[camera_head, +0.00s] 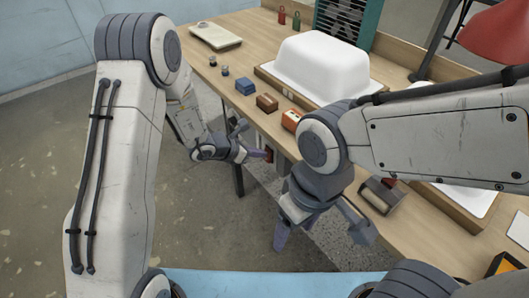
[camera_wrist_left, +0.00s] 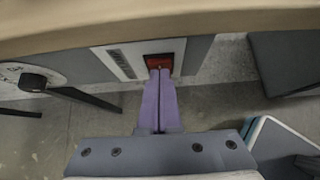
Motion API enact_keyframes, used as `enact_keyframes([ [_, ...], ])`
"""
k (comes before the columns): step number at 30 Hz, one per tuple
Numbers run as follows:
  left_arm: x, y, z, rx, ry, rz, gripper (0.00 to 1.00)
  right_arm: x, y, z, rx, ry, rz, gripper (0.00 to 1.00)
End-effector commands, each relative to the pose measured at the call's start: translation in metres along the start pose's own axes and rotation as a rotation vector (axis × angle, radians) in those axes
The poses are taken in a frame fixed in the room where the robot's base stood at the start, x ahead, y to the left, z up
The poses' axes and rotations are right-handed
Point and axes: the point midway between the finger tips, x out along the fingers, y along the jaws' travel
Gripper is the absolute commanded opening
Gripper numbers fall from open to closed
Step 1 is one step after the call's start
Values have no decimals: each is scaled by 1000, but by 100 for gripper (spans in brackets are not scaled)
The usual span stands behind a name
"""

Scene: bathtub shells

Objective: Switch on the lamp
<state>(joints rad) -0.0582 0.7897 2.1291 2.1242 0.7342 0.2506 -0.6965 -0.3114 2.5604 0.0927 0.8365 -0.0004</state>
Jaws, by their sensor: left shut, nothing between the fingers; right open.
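The lamp (camera_head: 497,32) has a red shade and a dark arm; it stands at the right rear of the bench, cut off by the frame edge. I cannot tell whether it is lit. A red switch-like square (camera_wrist_left: 160,61) sits on a grey box below the bench's front edge. My left gripper (camera_head: 262,155) is shut and empty, low in front of the bench. In the left wrist view its purple fingertips (camera_wrist_left: 160,74) reach the red square's lower edge; contact is unclear. My right gripper (camera_head: 322,236) is open and empty, in front of the bench.
The wooden bench (camera_head: 222,60) holds a white tub shell (camera_head: 325,65), small blocks, including a blue one (camera_head: 246,86), and a teal rack (camera_head: 347,18). My right arm covers part of the bench. A dark leg (camera_wrist_left: 85,98) stands left of the grey box.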

Motion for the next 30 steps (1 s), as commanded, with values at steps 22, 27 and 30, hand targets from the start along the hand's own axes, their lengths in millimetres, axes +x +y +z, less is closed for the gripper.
enact_keyframes([
  [22, -9, -1, 12, 1, 1, -1, 0, -7, -1, 0, 0, -1, 0, 71],
  [27, -10, -1, 11, 1, 1, -1, 0, -7, -1, 0, 0, -1, 0, 71],
  [30, -14, -1, 9, 3, 0, -3, 0, -5, 0, 0, 0, -1, 0, 71],
])
